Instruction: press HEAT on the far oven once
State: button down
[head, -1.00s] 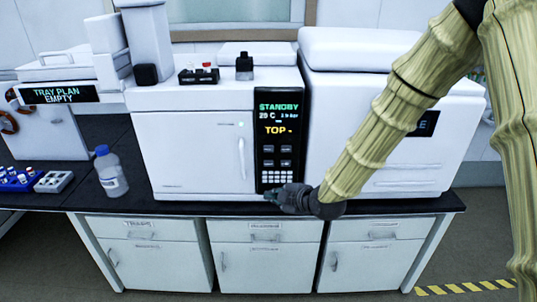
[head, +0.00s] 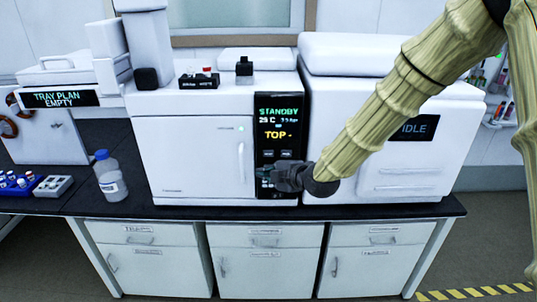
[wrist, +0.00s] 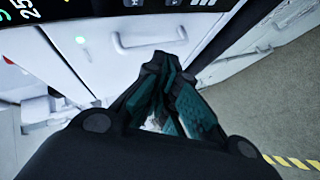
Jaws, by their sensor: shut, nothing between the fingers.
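The white oven (head: 195,155) stands on the dark bench, with a black control panel (head: 268,112) on its right side. The panel's screen reads STANDBY, about 25 C, and TOP below in yellow. A pair of small keys (head: 270,154) shows under the screen. My gripper (head: 264,178) is shut and empty, in front of the lower panel, hiding the lower keys. I cannot tell whether it touches the panel. In the wrist view the closed teal fingers (wrist: 160,62) point toward the oven front, and the panel (wrist: 135,12) is cut off along the top edge. HEAT is not legible.
A second white unit (head: 375,160) reading IDLE stands close on the right, partly behind my arm. A capped bottle (head: 110,178), a blue vial rack (head: 18,184) and a grey tray (head: 53,186) sit left on the bench. Small items (head: 198,80) lie on the oven top.

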aim_at(267, 157)
jog(key=shift+w+p, duration=0.3)
jog(key=shift+w, duration=3.25)
jog(key=shift+w, duration=0.25)
jog(key=shift+w, duration=0.15)
jog(key=shift+w, duration=0.45)
jog(key=shift+s, duration=0.2)
jog(key=shift+s+b, duration=0.4)
jog(key=shift+s, duration=0.3)
jog(key=s+b, duration=0.1)
jog(key=s, duration=0.4)
